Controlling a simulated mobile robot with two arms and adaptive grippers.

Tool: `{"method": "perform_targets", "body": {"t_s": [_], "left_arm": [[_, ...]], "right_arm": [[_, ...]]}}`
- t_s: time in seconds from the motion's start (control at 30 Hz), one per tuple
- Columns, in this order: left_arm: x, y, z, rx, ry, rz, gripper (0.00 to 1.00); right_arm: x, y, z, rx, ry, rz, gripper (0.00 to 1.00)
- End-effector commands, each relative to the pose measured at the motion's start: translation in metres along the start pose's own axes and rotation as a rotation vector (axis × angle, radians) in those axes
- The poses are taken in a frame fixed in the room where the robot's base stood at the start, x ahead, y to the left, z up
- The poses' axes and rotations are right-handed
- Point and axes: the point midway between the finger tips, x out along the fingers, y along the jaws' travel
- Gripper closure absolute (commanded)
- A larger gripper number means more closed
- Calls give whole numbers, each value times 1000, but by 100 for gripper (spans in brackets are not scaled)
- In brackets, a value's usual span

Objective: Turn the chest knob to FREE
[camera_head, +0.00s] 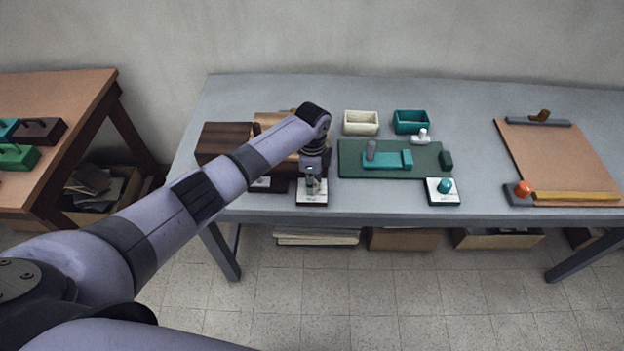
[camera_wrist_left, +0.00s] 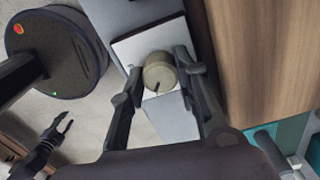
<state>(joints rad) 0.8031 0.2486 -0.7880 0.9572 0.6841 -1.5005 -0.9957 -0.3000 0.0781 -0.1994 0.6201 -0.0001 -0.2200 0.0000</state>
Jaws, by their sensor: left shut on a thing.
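The chest knob (camera_wrist_left: 158,75) is a round beige-grey knob with a dark mark on its rim. It sits on a white plate (camera_head: 312,198) in front of the brown wooden chest (camera_head: 226,138). My left gripper (camera_head: 312,184) points down over the plate, and its fingers (camera_wrist_left: 161,67) are shut on the knob's two sides in the left wrist view. The plate's lettering is not readable, so I cannot tell the setting. My right gripper (camera_wrist_left: 60,130) shows small at the lower left of the wrist view, fingers apart and empty.
A second white plate with a teal knob (camera_head: 445,185) stands to the right. A green board (camera_head: 350,160), cream bin (camera_head: 361,122) and teal bin (camera_head: 411,121) lie behind it. A clipboard-like brown board (camera_head: 560,155) is at far right. The grey table's (camera_head: 270,90) back strip is clear.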

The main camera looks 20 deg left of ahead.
Motion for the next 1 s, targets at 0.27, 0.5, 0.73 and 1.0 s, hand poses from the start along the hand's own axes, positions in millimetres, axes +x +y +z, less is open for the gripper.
{"method": "perform_targets", "body": {"t_s": [0.27, 0.5, 0.73, 1.0], "left_arm": [[-2, -2, -1, 264, 2, -5, 99], [-2, -2, -1, 487, 3, -6, 99], [-2, -2, -1, 667, 1, -7, 99], [-2, -2, -1, 802, 2, -7, 99]], "right_arm": [[0, 0, 0, 0, 0, 0, 60], [2, 0, 0, 0, 0, 0, 60], [4, 0, 1, -1, 0, 0, 60], [6, 0, 1, -1, 0, 0, 60]]}}
